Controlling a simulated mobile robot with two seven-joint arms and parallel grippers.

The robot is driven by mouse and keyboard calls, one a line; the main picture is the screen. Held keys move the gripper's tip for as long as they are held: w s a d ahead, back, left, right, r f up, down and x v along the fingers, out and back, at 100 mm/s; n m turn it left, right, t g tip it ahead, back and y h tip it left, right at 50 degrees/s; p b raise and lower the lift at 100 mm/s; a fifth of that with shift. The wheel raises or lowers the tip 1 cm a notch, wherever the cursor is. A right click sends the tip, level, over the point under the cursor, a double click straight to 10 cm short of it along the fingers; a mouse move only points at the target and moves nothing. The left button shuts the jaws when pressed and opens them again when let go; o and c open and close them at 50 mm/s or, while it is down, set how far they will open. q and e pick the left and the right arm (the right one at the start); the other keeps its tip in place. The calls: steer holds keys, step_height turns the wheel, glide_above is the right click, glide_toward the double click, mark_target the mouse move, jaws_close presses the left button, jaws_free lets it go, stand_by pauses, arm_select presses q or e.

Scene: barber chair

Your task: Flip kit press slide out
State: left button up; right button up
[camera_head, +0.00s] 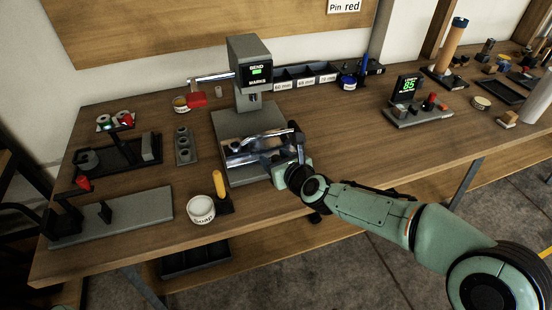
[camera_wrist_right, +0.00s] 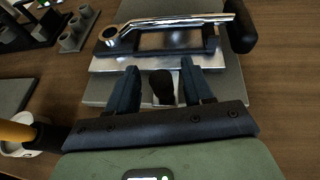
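The grey press (camera_head: 247,65) stands on the bench with a lit panel reading "BEND" and "MARKS". At the front of its base lies a metal slide plate (camera_wrist_right: 110,66), also showing in the head view (camera_head: 240,160). A dark frame with a chrome bar (camera_wrist_right: 175,24) ending in a ring lies on the plate. A black knob (camera_wrist_right: 162,86) sticks out at the plate's front edge. My right gripper (camera_wrist_right: 160,78) is open, one finger on each side of the knob, with gaps visible. It partly covers the slide in the head view (camera_head: 280,157). My left gripper is not in view.
A white soap tub (camera_head: 201,210) and an orange-handled tool (camera_head: 219,186) stand left of the press base. A grey block with holes (camera_head: 185,146) and dark fixtures lie farther left. Labelled bins (camera_head: 306,76) stand behind.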

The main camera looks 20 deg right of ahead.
steer(key=shift+s+d+r+b, duration=0.2)
steer(key=shift+s+b, duration=0.1)
steer(key=shift+s, duration=0.15)
steer(key=shift+b+v, duration=0.6)
steer(key=shift+v, duration=0.5)
steer(key=b+v, duration=0.1)
steer(key=v, duration=0.3)
steer(key=shift+s+a+r+b, duration=0.15)
steer(key=shift+s+b, duration=0.05)
steer(key=shift+b, duration=0.15)
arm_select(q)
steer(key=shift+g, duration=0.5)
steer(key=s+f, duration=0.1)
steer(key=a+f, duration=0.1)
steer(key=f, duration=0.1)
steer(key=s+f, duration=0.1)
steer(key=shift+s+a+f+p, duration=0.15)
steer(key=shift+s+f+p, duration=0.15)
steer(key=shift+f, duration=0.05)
arm_select(e)
steer(key=v, duration=0.5)
steer(key=shift+s+r, duration=0.1)
steer(key=shift+s, duration=0.2)
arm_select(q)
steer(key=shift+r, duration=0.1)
